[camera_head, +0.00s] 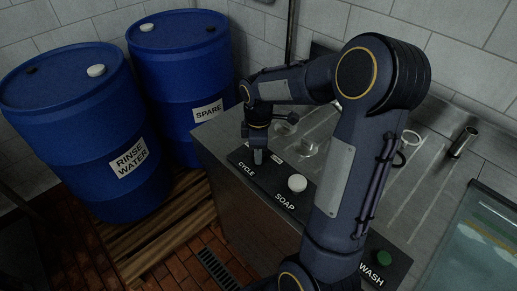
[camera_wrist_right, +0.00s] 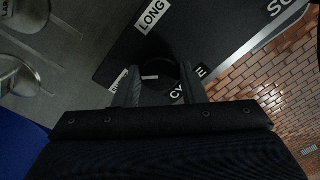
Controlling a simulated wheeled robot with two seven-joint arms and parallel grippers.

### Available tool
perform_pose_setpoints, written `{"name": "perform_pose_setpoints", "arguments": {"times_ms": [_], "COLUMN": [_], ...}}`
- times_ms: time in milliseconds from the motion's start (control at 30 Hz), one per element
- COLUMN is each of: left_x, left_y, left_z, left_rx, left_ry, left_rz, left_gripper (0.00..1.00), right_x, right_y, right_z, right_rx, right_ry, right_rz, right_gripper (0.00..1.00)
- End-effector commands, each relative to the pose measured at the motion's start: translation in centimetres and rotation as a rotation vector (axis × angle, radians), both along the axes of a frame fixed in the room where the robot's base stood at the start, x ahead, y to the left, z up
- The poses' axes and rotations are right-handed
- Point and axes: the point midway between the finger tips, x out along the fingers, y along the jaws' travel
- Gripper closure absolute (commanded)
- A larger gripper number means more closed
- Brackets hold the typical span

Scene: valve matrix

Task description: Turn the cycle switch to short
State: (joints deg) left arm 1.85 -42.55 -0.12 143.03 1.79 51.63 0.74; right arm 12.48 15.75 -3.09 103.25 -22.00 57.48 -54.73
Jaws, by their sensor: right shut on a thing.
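The cycle switch is a dark round knob (camera_wrist_right: 158,76) on the black control panel (camera_wrist_right: 110,62), seen between my finger tips in the right wrist view. My right gripper (camera_wrist_right: 158,88) is shut on it from above, one finger on each side. A small pale mark shows on the knob. A "LONG" label (camera_wrist_right: 152,15) lies beyond it, and the "CYCLE" label is partly covered by a finger. Another label is mostly hidden, so I cannot read it. In the head view my right gripper (camera_head: 258,157) points down at the panel by the "CYCLE" label (camera_head: 247,171). My left gripper is not in view.
A white soap knob (camera_head: 297,183) and a green wash button (camera_head: 383,257) sit further along the same panel. Blue barrels (camera_head: 180,70) stand at the left on a wooden pallet (camera_head: 150,235).

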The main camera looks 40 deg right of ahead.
Motion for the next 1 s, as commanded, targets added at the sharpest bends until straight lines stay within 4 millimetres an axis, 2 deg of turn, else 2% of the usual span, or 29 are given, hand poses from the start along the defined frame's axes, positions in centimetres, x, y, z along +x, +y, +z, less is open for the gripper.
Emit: {"name": "perform_pose_setpoints", "arguments": {"times_ms": [267,300,467,767,867,1000], "left_x": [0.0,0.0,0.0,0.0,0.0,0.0], "left_y": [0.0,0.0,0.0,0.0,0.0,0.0], "left_z": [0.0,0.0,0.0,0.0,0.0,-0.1], "left_rx": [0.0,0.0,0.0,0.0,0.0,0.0], "left_ry": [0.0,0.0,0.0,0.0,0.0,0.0], "left_rz": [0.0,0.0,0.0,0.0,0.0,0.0], "left_gripper": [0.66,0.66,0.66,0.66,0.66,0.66], "right_x": [0.1,0.1,0.1,0.0,0.1,0.1], "right_y": [0.0,0.0,0.0,0.0,0.0,0.0], "right_z": [0.1,0.1,0.1,0.2,1.1,3.5], "right_rx": [-0.003,-0.003,-0.002,-0.001,-0.002,-0.002], "right_ry": [-0.003,-0.003,-0.002,-0.002,-0.005,-0.007], "right_rz": [0.004,0.004,0.003,0.002,0.002,0.002], "right_gripper": [0.86,0.62,0.41,0.41,0.41,0.41]}}
